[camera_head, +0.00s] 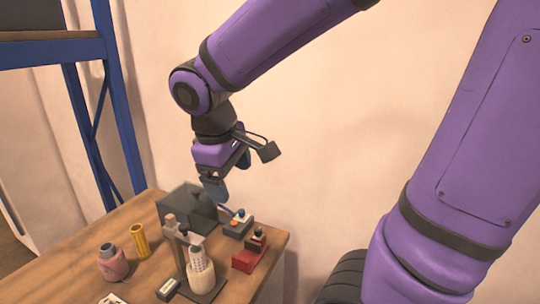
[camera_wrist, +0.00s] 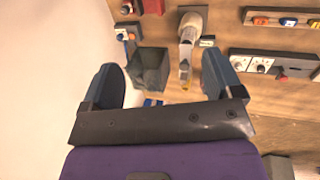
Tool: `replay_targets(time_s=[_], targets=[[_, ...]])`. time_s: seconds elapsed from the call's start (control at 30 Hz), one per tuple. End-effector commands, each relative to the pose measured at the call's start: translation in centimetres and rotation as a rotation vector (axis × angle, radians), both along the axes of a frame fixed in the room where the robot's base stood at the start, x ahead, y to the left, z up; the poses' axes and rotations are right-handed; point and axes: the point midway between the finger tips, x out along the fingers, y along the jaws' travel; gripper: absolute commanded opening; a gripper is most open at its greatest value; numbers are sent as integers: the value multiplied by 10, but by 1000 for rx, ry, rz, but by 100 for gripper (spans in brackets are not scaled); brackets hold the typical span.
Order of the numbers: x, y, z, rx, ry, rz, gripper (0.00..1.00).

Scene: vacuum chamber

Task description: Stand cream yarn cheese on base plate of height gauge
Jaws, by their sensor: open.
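A cream, perforated-looking cylinder (camera_head: 201,270), which looks like the cream yarn cheese, stands upright near the table's front. It appears to rest on the dark grey base plate (camera_head: 209,294) of the height gauge, close beside its upright column (camera_head: 179,255). In the wrist view a pale rounded shape (camera_wrist: 192,21) beside a grey post may be the same cheese; I cannot tell how it touches the plate there. My gripper (camera_head: 228,178) is open and empty, above and behind the gauge. Its two blue fingers are wide apart in the wrist view (camera_wrist: 162,82).
A dark open bin (camera_head: 186,208) lies below my gripper. A switch box (camera_head: 237,225) and a red block (camera_head: 247,262) stand right of the gauge. A pink jar-like object (camera_head: 112,263) and yellow tube (camera_head: 139,241) stand left. A blue rack (camera_head: 107,110) rises behind.

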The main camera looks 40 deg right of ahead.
Motion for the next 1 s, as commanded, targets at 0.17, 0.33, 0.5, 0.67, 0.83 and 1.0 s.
replay_targets(time_s=[0.17,0.33,0.5,0.67,0.83,1.0], targets=[[-25,-12,22,108,-127,-120,86],[-49,-19,39,206,-247,-224,86],[-69,-23,51,291,-353,-308,86],[-80,-24,58,340,-414,-356,86],[-83,-24,59,356,-434,-370,86],[-83,-24,59,355,-433,-369,86]])
